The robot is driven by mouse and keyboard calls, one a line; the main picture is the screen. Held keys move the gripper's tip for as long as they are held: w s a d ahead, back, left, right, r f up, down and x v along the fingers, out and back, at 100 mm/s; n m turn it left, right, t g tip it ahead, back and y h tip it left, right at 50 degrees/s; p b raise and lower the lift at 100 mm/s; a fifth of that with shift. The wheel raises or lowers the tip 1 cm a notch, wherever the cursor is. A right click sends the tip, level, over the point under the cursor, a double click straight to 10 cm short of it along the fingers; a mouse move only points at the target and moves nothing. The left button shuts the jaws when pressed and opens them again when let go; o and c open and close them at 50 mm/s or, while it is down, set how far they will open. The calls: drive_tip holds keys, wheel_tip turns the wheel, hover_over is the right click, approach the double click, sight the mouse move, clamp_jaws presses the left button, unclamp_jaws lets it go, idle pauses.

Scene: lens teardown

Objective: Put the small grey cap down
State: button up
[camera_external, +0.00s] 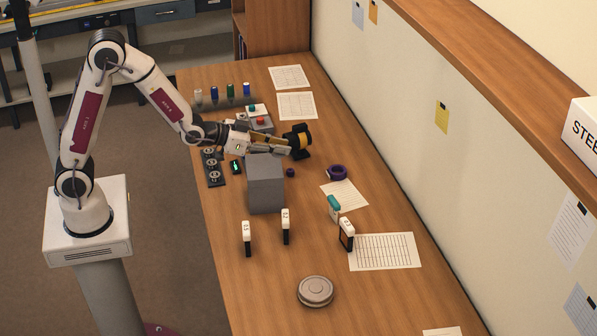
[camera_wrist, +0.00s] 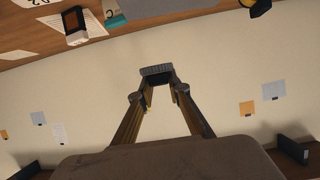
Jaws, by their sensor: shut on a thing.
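My gripper (camera_external: 287,148) is stretched out level above the table, over the far side of a grey block (camera_external: 266,186). In the wrist view its two fingers (camera_wrist: 157,82) converge on a small dark grey piece with a ribbed edge (camera_wrist: 157,70), which I take to be the small grey cap. The fingers are shut on it, and it is held clear of the table. In the external view the cap is too small to make out at the fingertips.
A yellow and black object (camera_external: 299,140) stands close beside the fingertips. A purple ring (camera_external: 338,172) and a small purple knob (camera_external: 290,173) lie to the right of the block. Labelled upright pieces (camera_external: 286,226) and a round grey disc (camera_external: 315,291) stand nearer; bare wood lies between them.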

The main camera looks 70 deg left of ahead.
drive_tip(key=shift+w+d+r+m+g+h, duration=0.45)
drive_tip(key=shift+w+d+m+h, duration=0.8)
drive_tip(key=shift+w, duration=3.2)
drive_tip(key=shift+w+d+r+m+g+h, duration=0.4)
drive_tip(key=shift+w+d+m+h, duration=0.85)
drive_tip(key=shift+w, duration=3.2)
drive_tip(key=w+a+f+m+g+h, duration=0.1)
drive_tip(key=w+a+f+m+h, duration=0.1)
drive_tip(key=f, duration=0.3)
drive_tip(key=w+a+f+m+g+h, duration=0.1)
drive_tip(key=w+a+f+h, duration=0.1)
drive_tip(key=f, duration=0.2)
drive_tip(key=shift+w+f+m+h, duration=0.15)
drive_tip(key=shift+f+m+h, duration=0.15)
drive_tip(key=shift+f+m, duration=0.1)
drive_tip(key=shift+r, duration=0.1)
drive_tip(key=shift+f, duration=3.15)
drive_tip(key=shift+f, duration=0.1)
drive_tip(key=shift+f, duration=1.75)
